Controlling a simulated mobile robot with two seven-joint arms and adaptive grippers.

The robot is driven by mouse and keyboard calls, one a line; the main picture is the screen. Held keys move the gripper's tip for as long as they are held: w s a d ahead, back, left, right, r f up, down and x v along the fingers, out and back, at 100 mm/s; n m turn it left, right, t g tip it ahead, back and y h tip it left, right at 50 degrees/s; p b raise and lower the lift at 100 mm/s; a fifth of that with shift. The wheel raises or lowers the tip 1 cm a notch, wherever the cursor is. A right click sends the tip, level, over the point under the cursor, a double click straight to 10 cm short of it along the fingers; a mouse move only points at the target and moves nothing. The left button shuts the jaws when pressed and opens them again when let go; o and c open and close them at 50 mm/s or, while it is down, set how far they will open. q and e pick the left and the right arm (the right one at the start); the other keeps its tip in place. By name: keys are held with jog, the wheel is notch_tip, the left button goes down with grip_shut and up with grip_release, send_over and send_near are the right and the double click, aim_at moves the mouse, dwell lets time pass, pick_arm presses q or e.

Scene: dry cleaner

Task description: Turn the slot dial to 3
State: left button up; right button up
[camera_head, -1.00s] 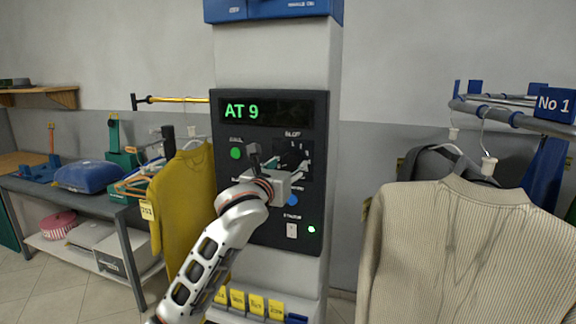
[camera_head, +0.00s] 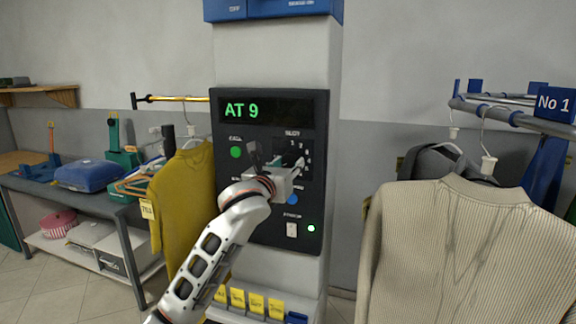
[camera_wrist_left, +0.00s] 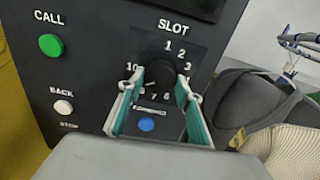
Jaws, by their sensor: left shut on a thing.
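The black slot dial (camera_wrist_left: 161,76) is on the dark control panel (camera_head: 268,232), under the label SLOT, with numbers around it. My left gripper (camera_wrist_left: 161,82) has its two green-padded fingers on either side of the dial and is shut on it. In the head view the left gripper (camera_head: 287,166) covers most of the dial. I cannot tell which number the dial points to. The panel's display (camera_head: 266,111) reads "AT 9" in green. My right gripper is not in view.
The panel has a green CALL button (camera_wrist_left: 51,44), a white BACK button (camera_wrist_left: 63,107) and a blue button (camera_wrist_left: 146,124) close below the dial. A yellow garment (camera_head: 184,210) hangs left of the column; a beige sweater (camera_head: 455,250) hangs right.

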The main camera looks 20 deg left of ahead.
pick_arm(q)
jog(key=n, duration=0.4)
jog(key=shift+f+n, duration=0.1)
jog(key=shift+n, duration=0.2)
jog(key=n, duration=0.8)
jog(key=shift+d, duration=0.1)
jog(key=n, duration=0.4)
jog(key=shift+n, duration=0.3)
jog(key=n, duration=0.3)
jog(key=shift+n, duration=0.4)
jog(key=n, duration=0.4)
jog(key=shift+r, duration=0.2)
jog(key=n, duration=0.4)
jog(key=shift+n, duration=2.3)
